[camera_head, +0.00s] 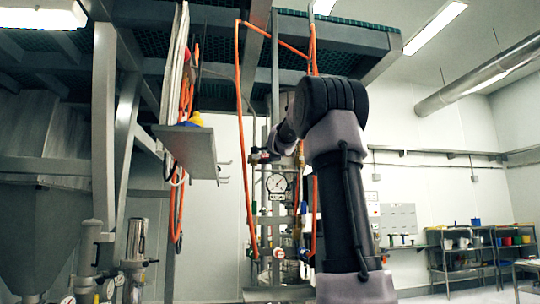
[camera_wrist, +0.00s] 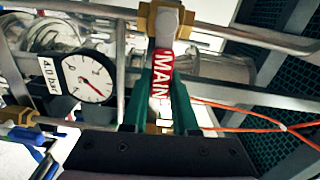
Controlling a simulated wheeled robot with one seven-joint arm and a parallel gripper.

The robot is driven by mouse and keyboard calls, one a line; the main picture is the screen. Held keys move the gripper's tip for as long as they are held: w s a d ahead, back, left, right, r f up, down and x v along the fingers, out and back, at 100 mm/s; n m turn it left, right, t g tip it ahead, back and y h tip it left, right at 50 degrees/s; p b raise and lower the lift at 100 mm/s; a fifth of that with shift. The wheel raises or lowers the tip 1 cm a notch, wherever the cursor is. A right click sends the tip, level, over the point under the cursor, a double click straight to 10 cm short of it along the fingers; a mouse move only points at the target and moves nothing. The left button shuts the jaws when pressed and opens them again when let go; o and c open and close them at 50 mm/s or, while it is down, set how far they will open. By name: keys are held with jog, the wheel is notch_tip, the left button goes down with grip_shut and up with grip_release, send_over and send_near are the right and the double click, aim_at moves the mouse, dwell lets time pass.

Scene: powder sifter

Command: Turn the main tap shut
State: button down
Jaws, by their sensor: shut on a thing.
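The main tap has a red handle (camera_wrist: 160,78) with white MAIN lettering, seen in the wrist view below a brass fitting (camera_wrist: 165,18). My gripper (camera_wrist: 162,95) has its green fingers on either side of this handle and is shut on it. The handle runs from the brass fitting down between the fingers; its lower end is partly hidden by them. In the head view my arm reaches the pipe panel from the right, and the tap and fingertips are too small to make out clearly.
A round pressure gauge (camera_wrist: 88,78) with a 4.0 bar label (camera_wrist: 47,75) is close left of my fingers. Metal pipes and orange hoses (camera_head: 240,110) surround the panel. A grey shelf (camera_head: 190,148) juts out on the left. Racks (camera_head: 465,260) stand far right.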

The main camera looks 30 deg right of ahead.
jog(key=shift+f+m, duration=0.25)
jog(key=shift+m, duration=0.15)
jog(key=c, duration=0.7)
grip_release()
jog(key=shift+s, duration=0.1)
jog(key=v, duration=1)
jog(key=shift+s, duration=0.35)
